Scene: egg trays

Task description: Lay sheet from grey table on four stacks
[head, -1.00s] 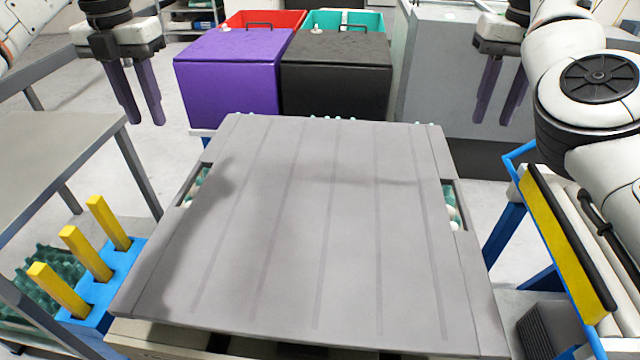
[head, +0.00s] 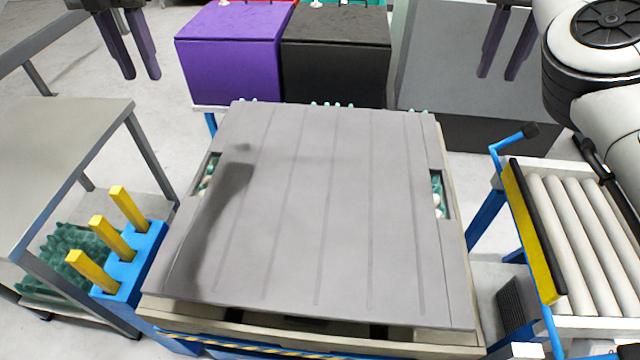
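A large grey sheet (head: 310,210) with faint grooves and a notch on each side lies flat in the middle of the head view. Green egg trays with pale eggs show through its left notch (head: 208,172) and right notch (head: 438,192), and tray tips stick out along its far edge. The stacks below are otherwise hidden. The grey table (head: 50,150) at the left has a bare top. My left gripper (head: 142,76) is open and empty, raised at the upper left. My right gripper (head: 497,76) is open and empty, raised at the upper right. Both are apart from the sheet.
Purple (head: 232,60) and black (head: 335,65) boxes stand behind the sheet. A roller conveyor (head: 580,235) with a yellow side is at the right. A blue holder (head: 130,265) with yellow posts and green trays (head: 75,262) are at the left.

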